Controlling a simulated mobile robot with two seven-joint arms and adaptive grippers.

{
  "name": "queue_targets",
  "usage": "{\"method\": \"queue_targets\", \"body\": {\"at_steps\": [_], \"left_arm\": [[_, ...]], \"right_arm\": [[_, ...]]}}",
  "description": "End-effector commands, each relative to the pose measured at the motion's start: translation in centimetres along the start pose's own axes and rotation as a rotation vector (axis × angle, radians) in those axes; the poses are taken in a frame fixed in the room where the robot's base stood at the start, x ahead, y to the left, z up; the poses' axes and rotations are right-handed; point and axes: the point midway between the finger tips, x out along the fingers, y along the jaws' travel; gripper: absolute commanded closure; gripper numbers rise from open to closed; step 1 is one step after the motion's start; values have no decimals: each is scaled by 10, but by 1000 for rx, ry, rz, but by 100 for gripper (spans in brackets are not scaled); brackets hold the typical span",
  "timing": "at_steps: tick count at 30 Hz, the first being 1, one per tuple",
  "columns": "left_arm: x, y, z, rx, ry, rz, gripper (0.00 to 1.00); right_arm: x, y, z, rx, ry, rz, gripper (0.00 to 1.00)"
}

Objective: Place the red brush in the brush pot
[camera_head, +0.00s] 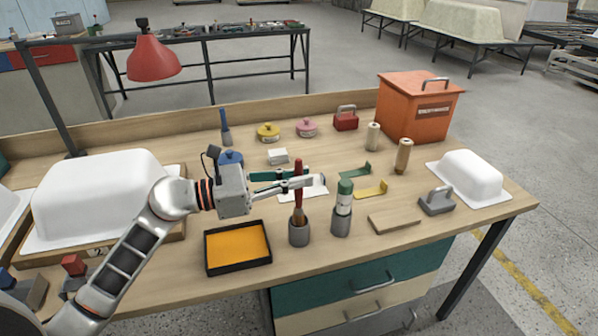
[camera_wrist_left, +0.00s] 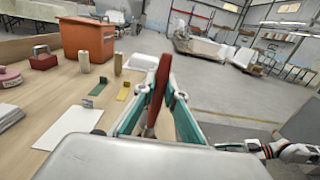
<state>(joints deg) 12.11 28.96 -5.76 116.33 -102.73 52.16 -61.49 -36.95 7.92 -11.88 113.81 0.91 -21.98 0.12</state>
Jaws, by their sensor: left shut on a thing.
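The red brush (camera_head: 298,180) stands upright, handle up, on the right side of the bench's middle. My left gripper (camera_head: 302,182) is shut on its red handle; the handle also shows between the fingers in the left wrist view (camera_wrist_left: 158,85). The brush's lower end is at the mouth of the grey brush pot (camera_head: 299,234). The pot's rim hides whether the tip is inside. In the left wrist view the pot is hidden. My right gripper (camera_wrist_left: 232,147) seems to show small at the right of the left wrist view, its jaws unclear.
A grey holder (camera_head: 341,224) with a green-topped bottle stands close right of the pot. A black tray with an orange base (camera_head: 238,245) lies to the left. A white sheet (camera_head: 315,190), an orange box (camera_head: 412,108) and a white tub shell (camera_head: 470,175) are farther off.

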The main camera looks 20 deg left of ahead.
Motion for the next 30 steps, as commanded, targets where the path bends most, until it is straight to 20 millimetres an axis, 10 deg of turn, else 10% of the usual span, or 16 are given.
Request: {"method": "queue_targets", "body": {"at_steps": [24, 27, 30], "left_arm": [[0, 0, -38, -1, 0, 0, 100], [0, 0, -39, -1, 0, 0, 70], [0, 0, -39, -1, 0, 0, 70]], "right_arm": [[13, 10, 4, -29, 14, 20, 60], [12, 9, 5, -28, 11, 18, 60], [12, 8, 7, -28, 9, 17, 60]]}}
